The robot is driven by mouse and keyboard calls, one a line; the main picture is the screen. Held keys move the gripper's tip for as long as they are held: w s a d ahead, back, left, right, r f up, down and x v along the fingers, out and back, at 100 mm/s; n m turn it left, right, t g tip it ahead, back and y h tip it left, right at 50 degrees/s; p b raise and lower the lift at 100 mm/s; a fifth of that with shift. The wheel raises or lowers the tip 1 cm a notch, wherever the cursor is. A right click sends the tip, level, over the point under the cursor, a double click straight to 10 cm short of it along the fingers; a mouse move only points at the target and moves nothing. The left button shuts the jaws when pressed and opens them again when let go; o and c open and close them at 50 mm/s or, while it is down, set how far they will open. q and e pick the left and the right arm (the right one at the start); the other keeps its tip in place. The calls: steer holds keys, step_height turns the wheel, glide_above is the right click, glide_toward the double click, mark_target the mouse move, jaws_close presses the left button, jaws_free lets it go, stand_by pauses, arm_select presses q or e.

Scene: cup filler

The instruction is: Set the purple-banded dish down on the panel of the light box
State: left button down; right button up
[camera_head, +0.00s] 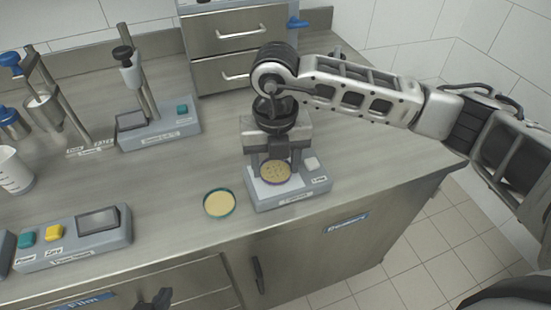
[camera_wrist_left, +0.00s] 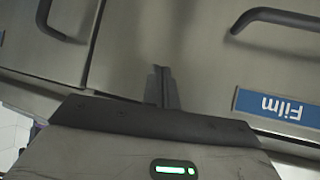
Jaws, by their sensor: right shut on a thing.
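The purple-banded dish (camera_head: 276,173), with speckled tan contents, is between the fingers of my right gripper (camera_head: 275,164), which is shut on it. The gripper reaches down from above. The dish is level over the lit panel of the light box (camera_head: 262,202); I cannot tell whether it touches the panel. The light box is grey with a pale button on its right. My left gripper (camera_head: 153,303) is low in front of the drawers, away from the dish. In the left wrist view its fingers (camera_wrist_left: 161,87) are together and empty.
A teal-rimmed dish (camera_head: 219,203) lies on the bench just left of the light box. A device with a screen (camera_head: 97,221) and a stand with a teal button (camera_head: 158,135) are further left. A steel drawer unit (camera_head: 232,43) stands behind. The bench's front edge is close.

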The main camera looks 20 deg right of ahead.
steer(key=shift+f, duration=0.15)
steer(key=shift+f, duration=0.1)
steer(key=shift+f+b, duration=0.15)
steer(key=shift+b, duration=0.15)
steer(key=o, duration=1)
steer(key=shift+c, duration=0.2)
